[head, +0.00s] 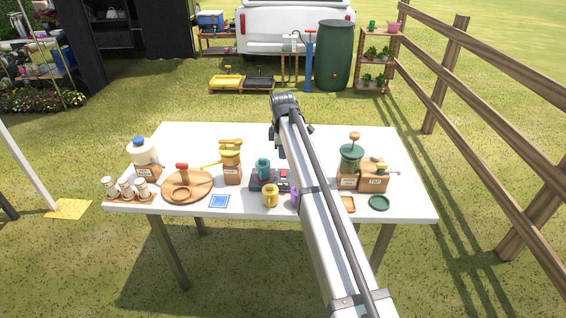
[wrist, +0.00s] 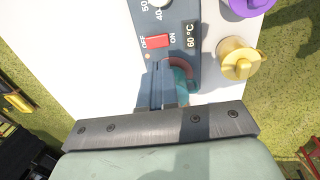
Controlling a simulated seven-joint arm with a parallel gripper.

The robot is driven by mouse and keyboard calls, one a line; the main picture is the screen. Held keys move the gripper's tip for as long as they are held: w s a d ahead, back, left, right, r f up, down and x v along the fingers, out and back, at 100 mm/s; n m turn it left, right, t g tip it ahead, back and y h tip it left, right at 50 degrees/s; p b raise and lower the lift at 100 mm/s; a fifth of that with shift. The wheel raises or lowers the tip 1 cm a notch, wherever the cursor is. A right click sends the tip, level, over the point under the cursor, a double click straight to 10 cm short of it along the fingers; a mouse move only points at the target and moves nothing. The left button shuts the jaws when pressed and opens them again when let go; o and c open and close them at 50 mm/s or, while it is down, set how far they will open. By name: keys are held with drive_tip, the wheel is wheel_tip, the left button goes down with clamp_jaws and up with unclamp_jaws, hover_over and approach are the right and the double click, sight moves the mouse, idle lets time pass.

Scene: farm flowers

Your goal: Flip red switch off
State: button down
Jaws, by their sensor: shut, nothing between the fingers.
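The red switch (wrist: 157,41) is a small red rectangle on a dark grey-blue device, between the printed words OFF and ON. I cannot tell which side is pressed. The device (wrist: 182,12) also carries a numbered dial and a 60 °C label. In the head view the device (head: 257,187) sits near the table's front edge, partly hidden by my arm. My gripper (wrist: 160,66) is shut and empty, with its tips just below the switch in the wrist view; contact is not clear. In the head view my gripper (head: 274,134) is partly hidden by its own wrist.
A wooden grinder (head: 232,168) stands left, a green grinder (head: 350,158) right. The back of the white table (head: 210,133) is clear.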

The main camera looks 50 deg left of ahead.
sight(285, 170)
drive_tip(key=r, duration=0.5)
drive_tip(key=shift+s+d+r, duration=0.3)
drive_tip(key=shift+w+a+r, duration=0.2)
drive_tip(key=shift+w+a, duration=0.15)
drive_tip(key=shift+w, duration=0.35)
drive_tip(key=shift+f, duration=0.1)
drive_tip(key=f, duration=0.4)
drive_tip(key=w+a+f, duration=0.1)
drive_tip(key=f, duration=0.8)
drive_tip(key=shift+w+a+f, duration=0.25)
drive_tip(key=shift+a+f, duration=0.05)
